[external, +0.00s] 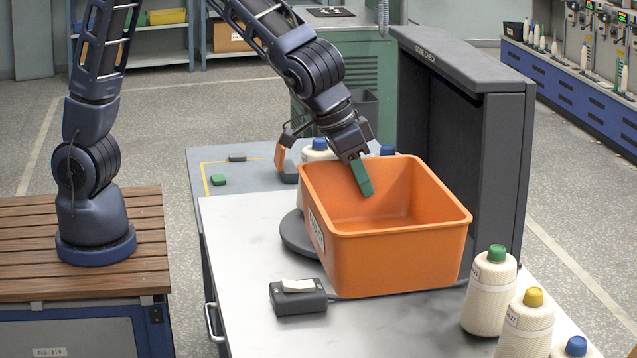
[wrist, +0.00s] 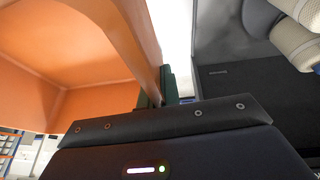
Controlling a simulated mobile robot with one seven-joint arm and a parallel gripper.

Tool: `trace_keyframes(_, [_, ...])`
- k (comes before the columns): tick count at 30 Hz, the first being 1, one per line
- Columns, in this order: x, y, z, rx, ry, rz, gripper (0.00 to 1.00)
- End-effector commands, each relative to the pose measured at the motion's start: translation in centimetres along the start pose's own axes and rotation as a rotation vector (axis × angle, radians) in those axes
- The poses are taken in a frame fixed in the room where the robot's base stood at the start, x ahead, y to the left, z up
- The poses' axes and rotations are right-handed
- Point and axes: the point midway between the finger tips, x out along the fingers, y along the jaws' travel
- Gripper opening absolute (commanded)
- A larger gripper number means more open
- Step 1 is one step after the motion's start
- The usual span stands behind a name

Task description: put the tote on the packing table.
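The orange tote (external: 395,262) is upright above the white worktop, partly over a dark round plate (external: 298,238). I cannot tell whether its base touches the surface. My gripper (external: 361,170) is at the tote's far rim, with one green finger inside it and the other hidden behind the wall. In the wrist view, the tote's wall (wrist: 128,30) runs between the green fingers (wrist: 158,92), which appear closed on it. No label names the packing table; a blue-grey surface with yellow lines (external: 206,172) lies behind the white worktop.
A tall dark hood (external: 505,150) stands right of the tote. Yarn cones (external: 489,290) stand at the front right, and more are behind the tote. A small dark device (external: 298,300) sits in front. A small green block (external: 218,180) lies on the blue-grey surface.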

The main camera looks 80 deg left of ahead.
Motion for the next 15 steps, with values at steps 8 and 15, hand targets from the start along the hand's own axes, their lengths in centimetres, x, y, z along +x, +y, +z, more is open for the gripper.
trace_keyframes(8, [-1.2,4.9,4.6,-0.002,0.001,0.0,0.0])
trace_keyframes(15, [0.0,5.6,6.1,-0.005,0.0,-0.002,0.0])
